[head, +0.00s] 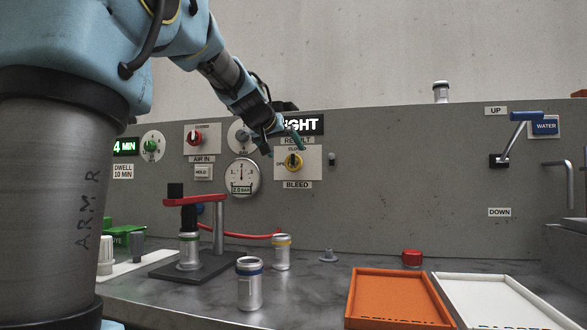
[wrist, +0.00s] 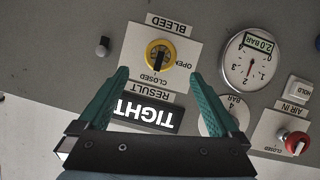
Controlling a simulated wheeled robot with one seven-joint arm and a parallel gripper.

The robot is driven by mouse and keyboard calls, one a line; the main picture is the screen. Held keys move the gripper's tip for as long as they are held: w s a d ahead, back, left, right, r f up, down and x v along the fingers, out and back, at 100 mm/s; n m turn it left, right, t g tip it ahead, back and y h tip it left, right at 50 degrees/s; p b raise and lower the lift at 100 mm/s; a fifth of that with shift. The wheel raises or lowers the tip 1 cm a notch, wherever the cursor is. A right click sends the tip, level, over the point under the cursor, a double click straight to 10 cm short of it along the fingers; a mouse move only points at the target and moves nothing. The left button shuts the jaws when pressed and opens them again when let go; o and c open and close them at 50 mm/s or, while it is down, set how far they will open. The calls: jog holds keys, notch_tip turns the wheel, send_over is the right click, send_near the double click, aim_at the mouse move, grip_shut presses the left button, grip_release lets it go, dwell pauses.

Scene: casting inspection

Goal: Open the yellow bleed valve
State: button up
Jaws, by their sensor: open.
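The yellow bleed valve (head: 293,162) is a round yellow knob with a black bar handle on a white plate labelled BLEED, on the grey panel. In the wrist view, which is upside down, the valve (wrist: 160,55) lies ahead of and between my fingertips, its black bar pointing at the CLOSED mark. My gripper (head: 283,146) is up by the panel next to the valve. In the wrist view my gripper (wrist: 170,75) has its green fingers spread wide, with nothing between them touching the valve.
A gauge (head: 241,177) reading 2.0 bar and a red air-in knob (head: 195,138) sit left of the valve. A lit TIGHT sign (wrist: 148,114) is beside it. Castings (head: 250,284), an orange tray (head: 397,296) and a white tray (head: 500,300) stand on the bench below.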

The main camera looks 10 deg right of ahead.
aim_at(292, 161)
jog(key=p+x, duration=0.1)
jog(key=x, duration=0.8)
jog(key=shift+f, duration=0.1)
jog(key=c, duration=1.4)
